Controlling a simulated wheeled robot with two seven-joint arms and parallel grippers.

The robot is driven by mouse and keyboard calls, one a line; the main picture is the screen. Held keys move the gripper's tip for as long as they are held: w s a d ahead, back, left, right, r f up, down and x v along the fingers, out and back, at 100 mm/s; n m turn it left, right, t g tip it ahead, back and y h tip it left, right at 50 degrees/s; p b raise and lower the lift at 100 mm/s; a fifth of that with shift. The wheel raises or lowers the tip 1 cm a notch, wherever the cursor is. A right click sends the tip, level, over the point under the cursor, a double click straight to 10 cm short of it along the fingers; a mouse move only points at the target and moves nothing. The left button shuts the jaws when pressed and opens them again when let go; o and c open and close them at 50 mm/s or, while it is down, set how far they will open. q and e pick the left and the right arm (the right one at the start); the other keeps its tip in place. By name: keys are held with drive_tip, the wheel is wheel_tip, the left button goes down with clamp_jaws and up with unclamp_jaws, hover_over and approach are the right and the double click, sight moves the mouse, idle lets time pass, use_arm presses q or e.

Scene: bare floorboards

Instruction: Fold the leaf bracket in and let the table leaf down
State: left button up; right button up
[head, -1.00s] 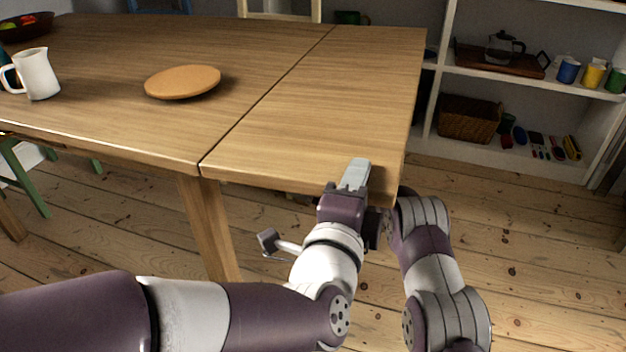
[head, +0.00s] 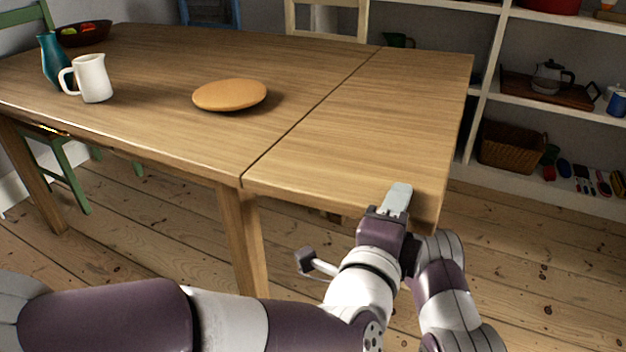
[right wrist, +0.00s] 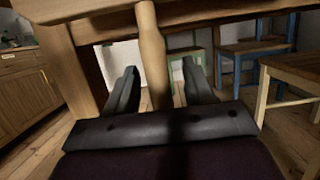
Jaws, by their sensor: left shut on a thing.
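The table leaf (head: 385,115) is the right-hand end of the wooden table in the head view. It lies level with the main top, with a seam between them. My left gripper (head: 398,198) is shut on the leaf's front edge near its right corner, one pale finger on top. The leaf bracket (right wrist: 152,50), a wooden bar, shows under the table in the right wrist view. My right gripper (right wrist: 160,70) is open, with the bar between its two fingers; I cannot tell whether they touch it. In the head view the leaf hides this gripper and the bracket.
On the main top (head: 180,135) stand a round wooden board (head: 230,95), a white jug (head: 92,80), a teal vase (head: 54,62) and a fruit bowl (head: 84,36). A table leg (head: 243,240) stands near the seam. Shelves (head: 500,100) are at the right; chairs stand behind.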

use_arm(q)
drive_tip(key=shift+r, duration=0.3)
use_arm(e)
drive_tip(key=c, duration=0.7)
drive_tip(key=shift+f+x, duration=0.2)
drive_tip(key=shift+x, duration=0.6)
drive_tip(key=shift+f+x, duration=0.15)
drive_tip(key=shift+x, duration=0.65)
drive_tip(key=shift+c, duration=0.2)
drive_tip(key=o, duration=1.8)
drive_tip(key=shift+a, duration=0.2)
drive_tip(key=shift+s+d+f, duration=0.5)
drive_tip(key=shift+d+f, duration=0.35)
drive_tip(key=shift+d, duration=0.15)
drive_tip(key=shift+s+d+f, duration=0.45)
drive_tip(key=shift+d+f, duration=0.4)
drive_tip(key=shift+d, duration=0.15)
drive_tip(key=shift+s+d+f, duration=0.5)
drive_tip(key=shift+d+f, duration=0.35)
drive_tip(key=shift+d, duration=0.15)
